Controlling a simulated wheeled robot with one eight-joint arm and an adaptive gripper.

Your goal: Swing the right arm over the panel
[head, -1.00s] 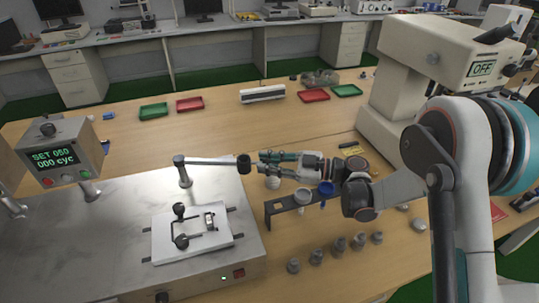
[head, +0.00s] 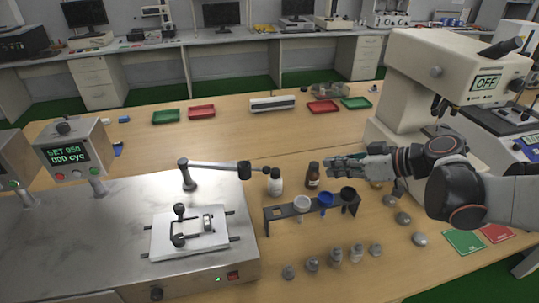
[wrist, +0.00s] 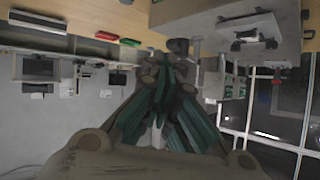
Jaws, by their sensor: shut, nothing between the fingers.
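The right arm (head: 220,167) of the test machine is a metal bar on an upright post, with a dark round head (head: 244,170) at its end. It points right, past the machine's edge, and is not over the panel. The white panel (head: 160,238) lies clamped on the machine's top (head: 110,225), in front of the post. My gripper (head: 331,166) is shut and empty, to the right of the arm's head and apart from it, above the table near the bottles. Its fingers also show in the wrist view (wrist: 166,62).
A rack with white, blue and black cups (head: 284,213) stands below my gripper. A white bottle (head: 275,184) and a brown bottle (head: 313,174) stand behind it. Several metal weights (head: 335,256) stand in front.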

